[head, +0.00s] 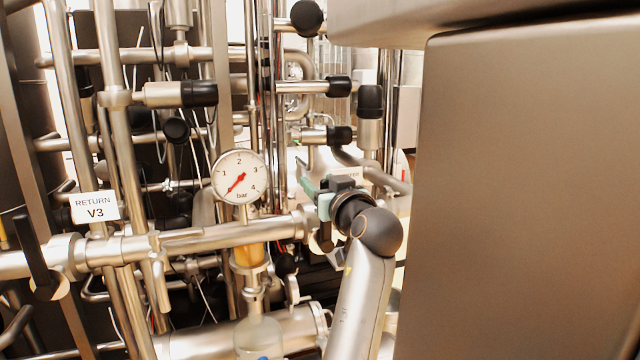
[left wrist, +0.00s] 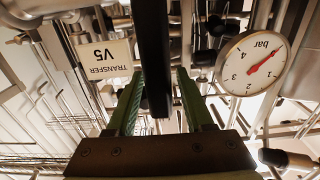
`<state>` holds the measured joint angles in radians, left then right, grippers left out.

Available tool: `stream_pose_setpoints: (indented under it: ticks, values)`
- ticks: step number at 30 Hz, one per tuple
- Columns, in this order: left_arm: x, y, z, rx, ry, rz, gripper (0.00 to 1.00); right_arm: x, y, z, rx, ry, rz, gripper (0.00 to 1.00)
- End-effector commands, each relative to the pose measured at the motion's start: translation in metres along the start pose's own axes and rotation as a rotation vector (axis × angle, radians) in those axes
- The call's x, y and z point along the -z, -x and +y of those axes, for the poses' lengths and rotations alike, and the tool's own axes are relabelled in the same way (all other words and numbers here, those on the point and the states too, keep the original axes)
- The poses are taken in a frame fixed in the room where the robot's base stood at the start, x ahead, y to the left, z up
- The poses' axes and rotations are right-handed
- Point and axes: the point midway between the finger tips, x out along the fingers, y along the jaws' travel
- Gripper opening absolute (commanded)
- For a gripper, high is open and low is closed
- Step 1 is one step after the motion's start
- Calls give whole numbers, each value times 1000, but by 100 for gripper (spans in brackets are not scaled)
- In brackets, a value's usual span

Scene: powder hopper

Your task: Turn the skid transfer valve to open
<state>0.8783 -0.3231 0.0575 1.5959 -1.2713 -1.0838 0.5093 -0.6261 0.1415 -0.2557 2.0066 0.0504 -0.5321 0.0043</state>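The valve's long black handle (left wrist: 155,60) runs down between the two green fingers of my left gripper (left wrist: 160,75). The fingers stand apart on either side of the handle, with a narrow gap visible at the right finger. In the head view my left gripper (head: 312,192) is at the right end of the horizontal steel pipe and hides most of the valve. My right gripper is not in view.
A pressure gauge (head: 239,177) stands on the pipe left of my gripper. Dense steel pipes surround the gripper. A large grey panel (head: 520,200) fills the right side.

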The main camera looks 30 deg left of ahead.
Motion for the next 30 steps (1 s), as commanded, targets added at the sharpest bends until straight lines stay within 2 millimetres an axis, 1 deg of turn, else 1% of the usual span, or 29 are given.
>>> stream_pose_setpoints:
  ticks: [1,2,13,30]
  values:
    - [0,0,0,0,0,0,45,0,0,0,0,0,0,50]
    - [0,0,0,0,0,0,42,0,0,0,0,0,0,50]
    - [0,0,0,0,0,0,0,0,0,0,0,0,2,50]
    - [0,0,0,1,0,0,0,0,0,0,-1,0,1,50]
